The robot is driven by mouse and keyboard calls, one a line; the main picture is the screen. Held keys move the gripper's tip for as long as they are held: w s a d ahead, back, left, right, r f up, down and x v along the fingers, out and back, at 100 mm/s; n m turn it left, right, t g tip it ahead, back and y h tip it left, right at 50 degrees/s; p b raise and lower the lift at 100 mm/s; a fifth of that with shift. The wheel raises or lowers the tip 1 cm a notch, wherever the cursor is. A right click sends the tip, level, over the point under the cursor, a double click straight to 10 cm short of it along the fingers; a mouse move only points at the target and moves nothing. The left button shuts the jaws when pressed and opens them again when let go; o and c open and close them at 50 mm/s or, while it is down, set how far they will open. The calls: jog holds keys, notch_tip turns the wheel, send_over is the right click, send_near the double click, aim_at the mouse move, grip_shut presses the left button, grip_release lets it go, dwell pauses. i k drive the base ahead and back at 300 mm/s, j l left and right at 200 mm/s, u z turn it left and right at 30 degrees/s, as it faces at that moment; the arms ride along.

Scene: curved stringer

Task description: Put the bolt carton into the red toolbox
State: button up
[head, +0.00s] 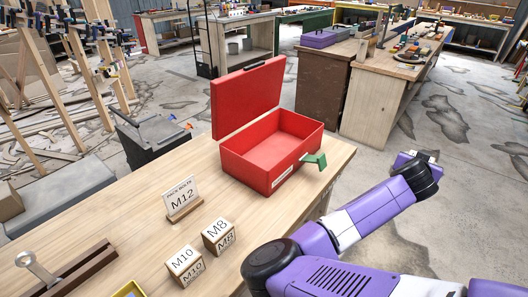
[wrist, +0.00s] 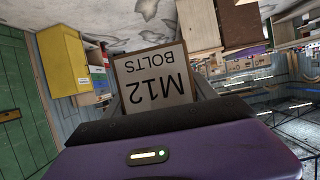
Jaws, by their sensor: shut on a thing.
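The bolt carton (wrist: 153,77), marked M12 BOLTS, is upside down in the wrist view, between the fingers of my gripper (wrist: 160,98). My gripper is shut on it. In the head view my gripper (head: 414,160) is out past the bench's right edge, over the floor, and the carton is mostly hidden there. The red toolbox (head: 262,180) stands on the bench with its lid up, to the left of my gripper and apart from it. Its visible inside looks empty. A card reading M12 (head: 183,197) stands in a wooden holder on the bench.
M8 (head: 218,236) and M10 (head: 185,268) cartons stand on the wooden bench (head: 125,212) in front of the toolbox. A green piece (head: 315,161) sticks out at the toolbox's right front. A brown cabinet and another bench (head: 372,110) stand behind, across open floor.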

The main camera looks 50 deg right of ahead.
aim_at(282, 144)
jog(key=i, duration=0.95)
